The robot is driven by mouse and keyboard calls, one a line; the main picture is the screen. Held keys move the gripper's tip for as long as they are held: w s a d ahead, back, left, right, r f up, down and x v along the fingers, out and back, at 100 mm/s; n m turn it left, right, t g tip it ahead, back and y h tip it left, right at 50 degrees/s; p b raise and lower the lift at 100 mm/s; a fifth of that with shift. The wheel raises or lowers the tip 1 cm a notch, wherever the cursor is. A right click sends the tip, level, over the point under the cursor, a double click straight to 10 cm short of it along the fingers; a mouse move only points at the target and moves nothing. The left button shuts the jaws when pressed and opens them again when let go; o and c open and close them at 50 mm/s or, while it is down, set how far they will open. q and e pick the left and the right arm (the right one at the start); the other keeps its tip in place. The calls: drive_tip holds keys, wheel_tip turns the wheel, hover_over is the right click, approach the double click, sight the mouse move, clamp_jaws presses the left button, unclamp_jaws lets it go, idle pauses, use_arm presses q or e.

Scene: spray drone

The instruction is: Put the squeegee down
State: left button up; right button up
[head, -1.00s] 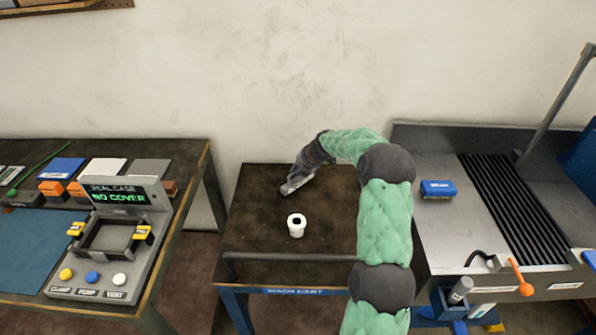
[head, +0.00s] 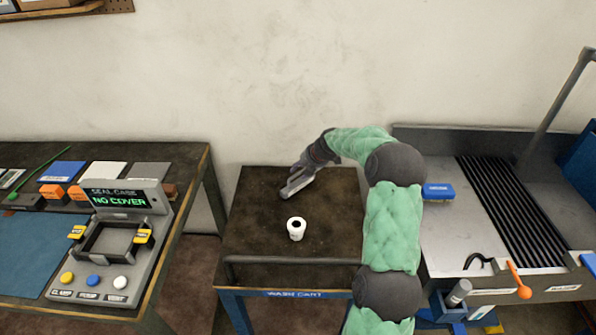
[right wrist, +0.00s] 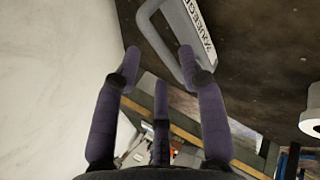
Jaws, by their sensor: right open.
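The grey squeegee (head: 297,185) is at the back middle of the dark wash cart (head: 258,215). In the right wrist view the squeegee (right wrist: 188,28), with its lettered side and looped handle, is against the cart's dark top. My right gripper (head: 306,166) is at the squeegee's back end. In the right wrist view its purple fingers (right wrist: 160,62) are spread apart, with the tips close to the handle loop. I cannot tell whether a finger still touches it. My left gripper is not in view.
A white roll (head: 297,228) stands on the cart in front of the squeegee. A rail (head: 290,260) runs along the cart's front. A bench with a seal-case device (head: 112,240) is at left. A grey sink unit with a blue sponge (head: 438,192) is at right.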

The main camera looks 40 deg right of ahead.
drive_tip(key=p+v, duration=0.1)
drive_tip(key=v, duration=0.7)
drive_tip(key=shift+s+r, duration=0.1)
drive_tip(key=shift+r, duration=0.05)
